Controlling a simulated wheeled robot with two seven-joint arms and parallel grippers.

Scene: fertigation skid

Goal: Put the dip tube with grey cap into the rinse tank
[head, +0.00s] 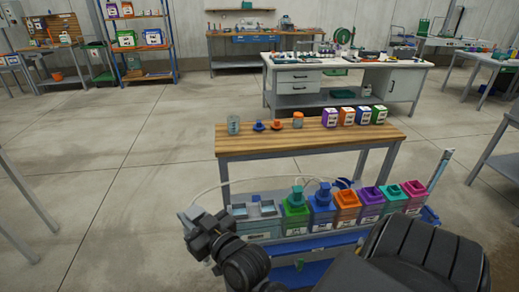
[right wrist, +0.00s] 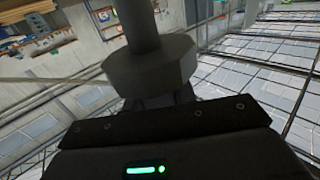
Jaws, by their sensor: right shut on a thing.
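My right gripper (head: 205,238) is at the left end of the tank row, beside the leftmost grey tank. In the right wrist view it is shut on the dip tube with grey cap (right wrist: 150,70). The wide grey cap sits just beyond the jaws, with a narrower grey shaft running up out of the picture. In the head view my gripper mostly hides the dip tube. The leftmost grey tank (head: 258,236) has a light label I cannot read clearly; it appears to be the rinse tank. It has squarish openings on top. My left gripper is not in view.
Green (head: 294,218), blue (head: 321,214), orange (head: 346,209) and other coloured tanks stand to the right in the row. A thin pale hose arcs above the left tanks. Behind is a wooden bench (head: 300,138) with jars and labelled containers.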

